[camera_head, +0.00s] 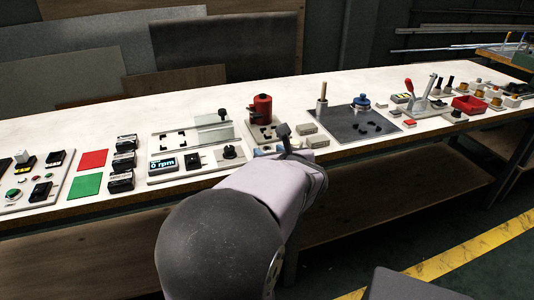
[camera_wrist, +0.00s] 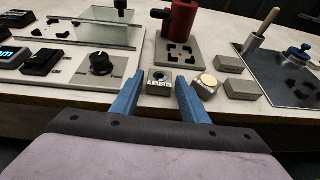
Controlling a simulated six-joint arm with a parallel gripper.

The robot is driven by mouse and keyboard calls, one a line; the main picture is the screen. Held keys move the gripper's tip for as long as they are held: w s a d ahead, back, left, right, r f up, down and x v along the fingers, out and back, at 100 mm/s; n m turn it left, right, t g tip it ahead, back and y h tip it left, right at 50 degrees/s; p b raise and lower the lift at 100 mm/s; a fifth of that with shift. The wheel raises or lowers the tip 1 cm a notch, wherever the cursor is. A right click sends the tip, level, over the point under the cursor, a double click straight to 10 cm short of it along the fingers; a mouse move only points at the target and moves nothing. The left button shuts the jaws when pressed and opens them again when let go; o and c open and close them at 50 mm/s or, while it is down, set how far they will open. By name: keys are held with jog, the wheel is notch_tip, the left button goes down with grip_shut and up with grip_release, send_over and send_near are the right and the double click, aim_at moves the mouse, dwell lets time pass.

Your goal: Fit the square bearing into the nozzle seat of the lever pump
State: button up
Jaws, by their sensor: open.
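The square bearing (camera_wrist: 158,87), a small grey block with a dark round hole in its top, stands on the table in the wrist view. My gripper (camera_wrist: 159,77) is open, its blue fingers on either side of the block; contact is not clear. Just beyond is a grey plate (camera_wrist: 202,62) with black corner pieces around a square spot, which looks like the nozzle seat. A red cylinder (camera_wrist: 182,20) with a black side nozzle stands behind it, apparently the lever pump; it also shows in the head view (camera_head: 262,106). In the head view, my arm mostly hides the bearing.
A block with a round cream top (camera_wrist: 208,82) is close to the right finger. Two grey blocks (camera_wrist: 230,63) (camera_wrist: 241,89) lie further right. A dial panel (camera_wrist: 101,62) is at left. A dark mat (camera_head: 350,130) with a wooden peg lies right. The table's front edge is near.

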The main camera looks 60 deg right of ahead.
grip_shut()
jog(key=shift+r, duration=0.1)
notch_tip(320, 180, up, 18)
jog(key=p, duration=0.9)
